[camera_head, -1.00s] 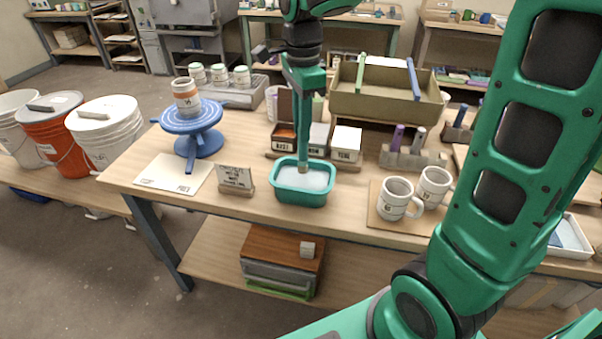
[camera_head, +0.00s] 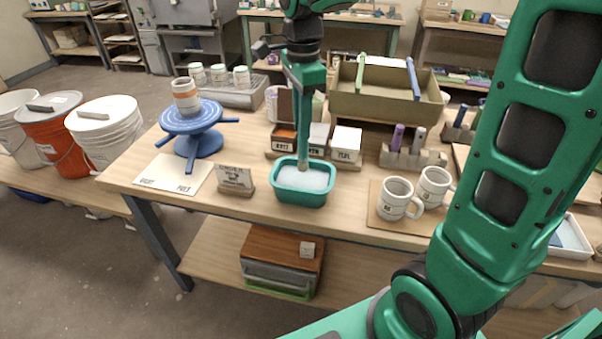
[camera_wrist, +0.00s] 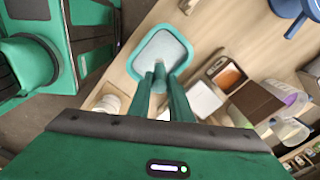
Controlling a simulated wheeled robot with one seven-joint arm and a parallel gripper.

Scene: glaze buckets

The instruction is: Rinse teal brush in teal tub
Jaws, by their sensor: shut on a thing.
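The teal tub (camera_head: 303,198) stands near the front edge of the table and holds pale, cloudy water. It also shows in the wrist view (camera_wrist: 136,62), below my fingers. My gripper (camera_head: 304,145) points straight down over the tub. Its long green fingers are closed together on the teal brush (camera_head: 303,167), whose lower end is at the water in the tub. I cannot tell how deep the tip is. The fingers hide most of the brush, and in the wrist view my gripper (camera_wrist: 160,78) covers it nearly fully.
Labelled glaze containers (camera_head: 318,138) stand just behind the tub. A small sign (camera_head: 235,179) and the blue turntable (camera_head: 192,120) are to its left. Mugs (camera_head: 398,198) stand on a board to its right. A rack (camera_head: 412,158) holding brushes stands behind the mugs.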

